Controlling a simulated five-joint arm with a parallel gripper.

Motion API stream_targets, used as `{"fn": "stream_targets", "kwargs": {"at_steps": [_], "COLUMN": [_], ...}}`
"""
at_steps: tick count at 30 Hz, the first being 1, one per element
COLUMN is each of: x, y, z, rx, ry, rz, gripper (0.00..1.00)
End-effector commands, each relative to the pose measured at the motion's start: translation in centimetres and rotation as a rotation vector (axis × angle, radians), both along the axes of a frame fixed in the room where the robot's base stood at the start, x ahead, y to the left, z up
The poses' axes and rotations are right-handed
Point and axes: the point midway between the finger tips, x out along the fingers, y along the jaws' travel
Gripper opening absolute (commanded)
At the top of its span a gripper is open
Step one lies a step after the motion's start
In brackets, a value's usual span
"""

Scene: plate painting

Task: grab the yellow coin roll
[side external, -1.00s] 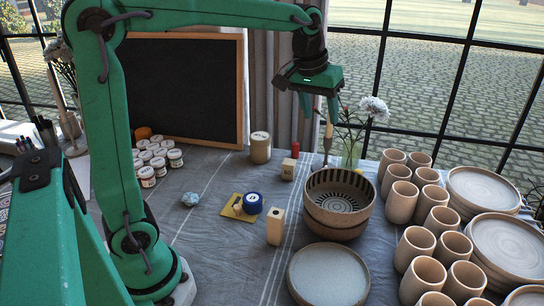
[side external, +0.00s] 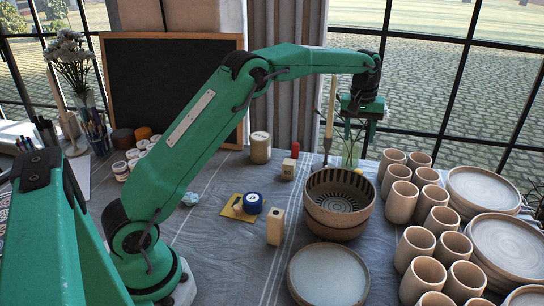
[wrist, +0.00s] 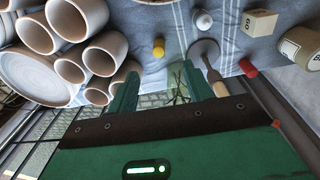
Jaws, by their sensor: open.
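The yellow coin roll (wrist: 158,47) is a small yellow cylinder on the grey cloth. In the wrist view it sits ahead of my gripper (wrist: 160,72), between the lines of its two fingers and apart from them. In the side view only a small bit of yellow (side external: 359,171) shows behind the stacked bowls. My gripper (side external: 359,134) is open and empty, high near the window at the back, above the glass vase.
A glass vase (side external: 351,150) and an upright wooden-handled tool (side external: 329,120) stand near my gripper. Stacked bowls (side external: 338,210) are in front. Several beige cups (side external: 401,202) crowd the right.

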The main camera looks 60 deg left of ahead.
Motion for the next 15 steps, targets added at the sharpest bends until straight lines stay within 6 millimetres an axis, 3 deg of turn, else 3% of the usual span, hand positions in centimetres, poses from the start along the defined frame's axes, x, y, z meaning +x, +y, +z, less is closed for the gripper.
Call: {"fn": "stream_targets", "kwargs": {"at_steps": [9, 15], "x": [3.2, 3.9], "y": [1.1, 1.5], "z": [-6.8, -9.2], "rx": [-0.011, -0.014], "ry": [0.062, 0.083], "rz": [0.11, 0.15], "gripper": [0.51, 0.51]}}
